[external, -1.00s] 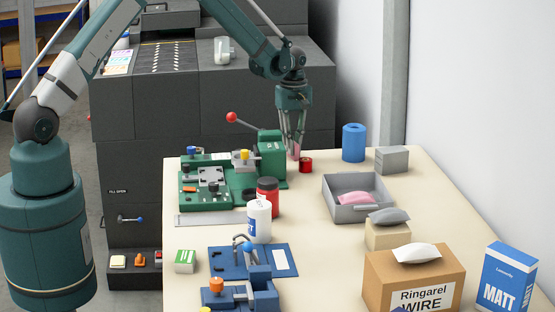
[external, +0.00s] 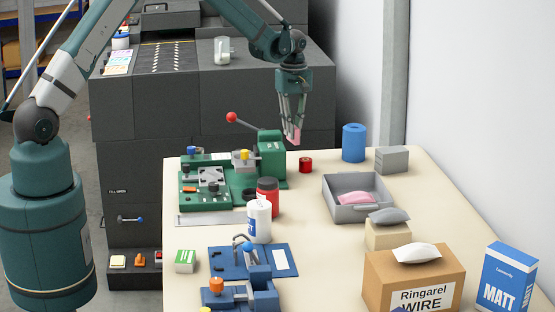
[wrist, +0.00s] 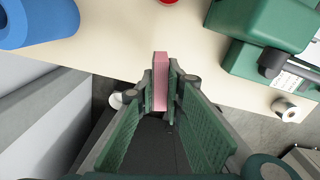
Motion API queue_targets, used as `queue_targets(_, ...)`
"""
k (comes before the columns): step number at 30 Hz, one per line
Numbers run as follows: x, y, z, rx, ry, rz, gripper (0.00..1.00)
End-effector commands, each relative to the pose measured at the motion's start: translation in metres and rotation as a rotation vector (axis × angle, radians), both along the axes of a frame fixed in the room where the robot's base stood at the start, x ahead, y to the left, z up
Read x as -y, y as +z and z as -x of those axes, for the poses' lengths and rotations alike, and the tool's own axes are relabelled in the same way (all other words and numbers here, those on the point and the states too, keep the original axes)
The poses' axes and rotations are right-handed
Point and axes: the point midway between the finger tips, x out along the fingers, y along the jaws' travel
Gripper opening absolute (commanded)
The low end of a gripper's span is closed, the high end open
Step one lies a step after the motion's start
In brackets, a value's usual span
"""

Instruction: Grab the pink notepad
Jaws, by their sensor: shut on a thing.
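The pink notepad (external: 295,136) is a small pink block between the fingertips of my gripper (external: 292,122). My gripper is shut on it and holds it above the far end of the cream table, behind the green machine's right side. In the wrist view the pink notepad (wrist: 161,82) stands on edge between the two green fingers of my gripper (wrist: 160,92), with its upper part sticking out past the tips. Its lower part is partly hidden by the fingers.
A red roll (external: 305,164) and a blue roll (external: 353,142) stand near the table's far edge. The green machine (external: 270,160) with a red-knobbed lever is at left. A grey tray (external: 345,212) holds a pink packet. Bare table (external: 310,255) lies in front.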

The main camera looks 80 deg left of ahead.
Motion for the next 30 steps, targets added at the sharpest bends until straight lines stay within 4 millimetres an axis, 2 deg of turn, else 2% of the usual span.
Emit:
queue_targets(6,0.000,0.030,0.000,0.000,0.000,0.000,0.00)
queue_targets(11,0.000,0.041,0.000,0.000,0.000,0.000,0.00)
queue_targets(30,0.000,0.044,0.000,0.000,0.000,0.000,0.00)
